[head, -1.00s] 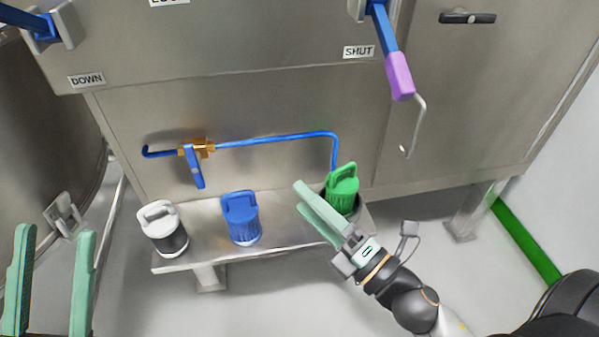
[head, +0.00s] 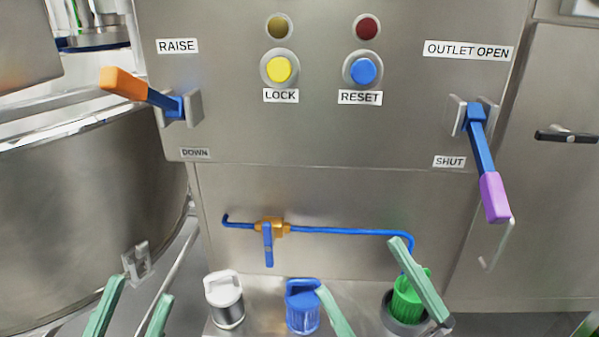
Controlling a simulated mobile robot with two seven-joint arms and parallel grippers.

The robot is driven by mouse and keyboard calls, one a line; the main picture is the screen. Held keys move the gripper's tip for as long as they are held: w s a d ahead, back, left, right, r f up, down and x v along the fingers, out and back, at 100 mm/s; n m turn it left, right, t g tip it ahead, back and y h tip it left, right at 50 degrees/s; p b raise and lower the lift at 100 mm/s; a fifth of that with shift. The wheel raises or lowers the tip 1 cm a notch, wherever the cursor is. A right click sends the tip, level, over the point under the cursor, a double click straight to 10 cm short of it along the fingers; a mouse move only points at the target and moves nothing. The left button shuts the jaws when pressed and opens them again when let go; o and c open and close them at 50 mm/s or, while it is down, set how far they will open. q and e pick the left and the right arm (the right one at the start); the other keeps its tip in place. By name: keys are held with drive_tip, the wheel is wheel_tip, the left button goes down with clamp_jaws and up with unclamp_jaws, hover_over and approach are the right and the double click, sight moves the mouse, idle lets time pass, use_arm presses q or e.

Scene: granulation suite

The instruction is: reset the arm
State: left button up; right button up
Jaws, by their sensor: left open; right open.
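The blue RESET button (head: 363,71) is on the upper steel panel, with a dark red lamp (head: 367,28) above it. To its left is the yellow LOCK button (head: 279,69) under a dim amber lamp (head: 280,26). A lever with an orange handle (head: 124,84) points left between the RAISE and DOWN labels. A lever with a purple handle (head: 494,197) points down, beside SHUT. My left gripper (head: 142,288) is open and empty at the lower left. My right gripper (head: 360,265) is open, one finger crossing in front of the green canister, the other beside the blue canister.
A white canister (head: 224,297), a blue canister (head: 303,309) and a green canister (head: 409,296) stand on a low shelf (head: 262,290). Above them runs a blue pipe (head: 350,231) with a brass valve (head: 272,227). A large steel vessel (head: 90,220) stands at left.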

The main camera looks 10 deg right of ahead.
use_arm(q)
drive_tip(key=w+a+f+n+g+y+p, duration=0.4)
drive_tip(key=w+n+y+p, duration=0.45)
drive_tip(key=p, duration=1.15)
use_arm(e)
drive_tip(key=w+d+f+m+g+h, duration=0.3)
drive_tip(key=w+f+m+g+h, duration=0.15)
drive_tip(key=w+m+h, duration=0.4)
use_arm(q)
drive_tip(key=s+a+f+n+g+y+p, duration=0.1)
drive_tip(key=s+f+g+y+p, duration=0.3)
drive_tip(key=s+f+g+p, duration=0.3)
drive_tip(key=s+g+p, duration=0.1)
drive_tip(key=s+p, duration=0.3)
drive_tip(key=p, duration=0.3)
drive_tip(key=shift+f+p, duration=0.3)
use_arm(e)
drive_tip(key=s+d+f+m+g+h, duration=0.1)
drive_tip(key=s+d+f+g+h, duration=0.1)
drive_tip(key=s+f+g+h, duration=0.2)
drive_tip(key=s+f+g, duration=0.3)
drive_tip(key=s+g, duration=0.1)
drive_tip(key=s, duration=0.3)
